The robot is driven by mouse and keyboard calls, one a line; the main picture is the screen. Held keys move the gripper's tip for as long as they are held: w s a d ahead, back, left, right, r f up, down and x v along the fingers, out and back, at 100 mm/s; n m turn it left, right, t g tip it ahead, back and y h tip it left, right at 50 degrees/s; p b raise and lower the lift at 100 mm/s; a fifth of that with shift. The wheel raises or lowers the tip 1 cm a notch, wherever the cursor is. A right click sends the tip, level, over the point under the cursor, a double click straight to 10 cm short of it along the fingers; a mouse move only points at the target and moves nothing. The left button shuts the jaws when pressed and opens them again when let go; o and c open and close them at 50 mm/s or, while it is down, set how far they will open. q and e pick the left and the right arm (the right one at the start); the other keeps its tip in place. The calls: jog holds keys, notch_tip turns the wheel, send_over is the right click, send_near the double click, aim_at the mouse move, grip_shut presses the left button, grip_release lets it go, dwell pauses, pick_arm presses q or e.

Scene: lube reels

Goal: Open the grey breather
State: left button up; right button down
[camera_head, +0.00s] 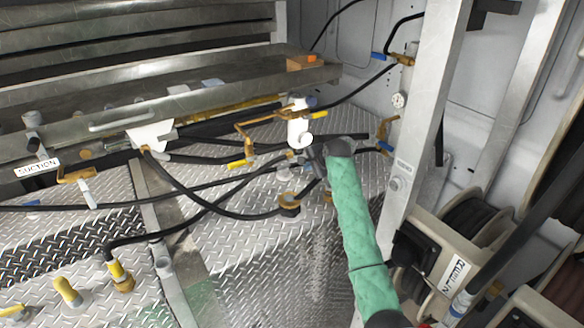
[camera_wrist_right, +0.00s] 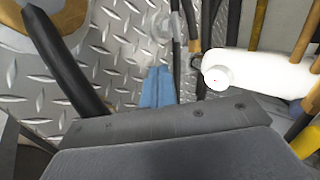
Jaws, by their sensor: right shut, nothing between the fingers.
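My right arm, in a green sleeve, reaches up from the bottom of the head view. Its dark gripper (camera_head: 313,163) is shut and empty, just below a white cylinder (camera_head: 299,128) among the hoses. In the right wrist view the white cylinder (camera_wrist_right: 265,70) lies to the right, with a round white knob (camera_wrist_right: 217,78) on its side. A small grey, partly see-through fitting (camera_wrist_right: 165,24) shows at the top of that view. I cannot tell for sure which part is the grey breather; the gripper hides part of this spot. My left gripper is not in view.
Black hoses (camera_head: 190,194) and brass fittings (camera_head: 289,206) cross the diamond-plate deck (camera_head: 250,255). A blue part (camera_wrist_right: 158,88) shows close in the wrist view. A metal post (camera_head: 425,115) and hose reels (camera_head: 470,230) stand right of my arm. A steel shelf (camera_head: 180,100) runs behind.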

aim_at(284, 169)
jog(key=p+x, duration=0.3)
jog(key=x, duration=0.6)
jog(key=shift+w+a, duration=0.1)
jog(key=shift+w+a+f+p, duration=0.1)
jog(key=shift+w+a+p, duration=0.25)
jog(key=shift+w, duration=0.25)
jog(key=shift+w+a+f+p, duration=0.1)
jog(key=shift+w+a+p, duration=0.25)
jog(key=shift+w, duration=0.25)
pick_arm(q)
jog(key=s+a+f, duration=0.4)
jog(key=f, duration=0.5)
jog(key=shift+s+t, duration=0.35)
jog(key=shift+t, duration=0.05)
pick_arm(e)
jog(key=shift+w+a+f, duration=0.15)
jog(key=shift+w+a, duration=0.25)
jog(key=shift+w, duration=0.3)
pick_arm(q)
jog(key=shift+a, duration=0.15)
pick_arm(e)
jog(key=shift+d, duration=0.2)
